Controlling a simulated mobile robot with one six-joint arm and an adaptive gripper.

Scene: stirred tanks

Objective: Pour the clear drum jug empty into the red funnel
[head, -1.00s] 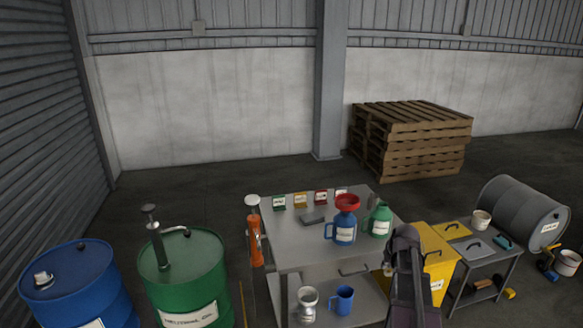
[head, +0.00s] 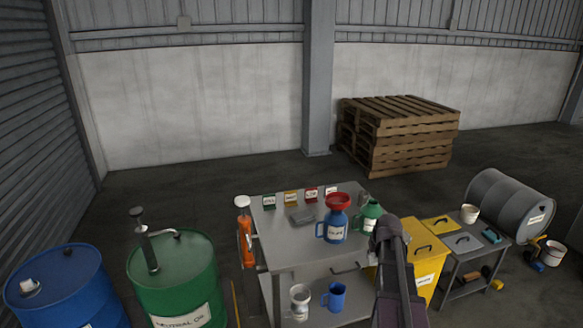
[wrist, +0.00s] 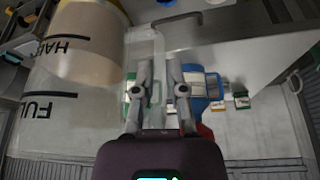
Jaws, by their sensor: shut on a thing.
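The clear jug (wrist: 75,85) fills the left of the wrist view, with FULL and HALF marks upside down there. In the head view my arm hides the gripper. The red funnel (head: 338,199) sits on top of a blue jug (head: 333,228) on the steel table (head: 285,246). In the wrist view the funnel (wrist: 204,131) shows partly behind my gripper, so the jug is apart from it.
A green jug (head: 368,220) stands just right of the blue jug. Several small tags (head: 290,197) line the table's back edge, near a dark grey item (head: 301,216). An orange pump (head: 245,243) is at the table's left. A yellow bin (head: 423,262) stands right.

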